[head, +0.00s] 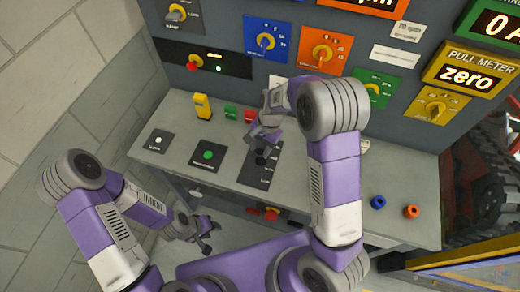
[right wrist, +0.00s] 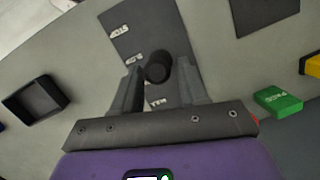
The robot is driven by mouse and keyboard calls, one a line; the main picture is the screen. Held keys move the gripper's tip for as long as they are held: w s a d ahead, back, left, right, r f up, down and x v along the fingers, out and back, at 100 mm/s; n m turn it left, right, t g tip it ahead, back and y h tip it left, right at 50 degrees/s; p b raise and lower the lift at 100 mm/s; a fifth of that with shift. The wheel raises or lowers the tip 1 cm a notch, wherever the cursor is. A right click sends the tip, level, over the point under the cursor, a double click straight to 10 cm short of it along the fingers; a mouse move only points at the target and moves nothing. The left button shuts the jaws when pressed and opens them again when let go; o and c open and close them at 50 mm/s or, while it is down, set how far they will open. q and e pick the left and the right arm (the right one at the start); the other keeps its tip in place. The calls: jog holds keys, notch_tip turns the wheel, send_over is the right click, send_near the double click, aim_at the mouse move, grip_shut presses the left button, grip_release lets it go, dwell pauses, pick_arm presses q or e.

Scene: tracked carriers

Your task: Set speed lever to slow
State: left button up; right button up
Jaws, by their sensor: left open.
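The speed lever's dark plate (head: 251,178) lies on the grey desk, partly hidden by my right gripper in the head view. In the right wrist view, the plate (right wrist: 140,42) carries several small white labels, too blurred to read surely. The lever's round black knob (right wrist: 157,70) stands between the tips of my right gripper (right wrist: 160,68), with a visible gap beside the fingers. The right gripper (head: 263,139) is open around the knob. My left gripper (head: 205,232) is open and empty, low in front of the desk, away from the lever.
A yellow block (head: 202,106) and a green block (head: 231,111) stand behind the lever. Button plates, white (head: 158,140) and green (head: 208,154), lie to its left. A blue ring (head: 377,202) and orange ring (head: 411,211) lie right. A knob panel (head: 323,51) rises behind.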

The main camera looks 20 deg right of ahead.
jog(key=shift+o, duration=0.6)
jog(key=shift+s+a, duration=0.1)
jog(key=v, duration=0.7)
jog(key=shift+r+p, duration=0.25)
jog(key=shift+p, duration=0.2)
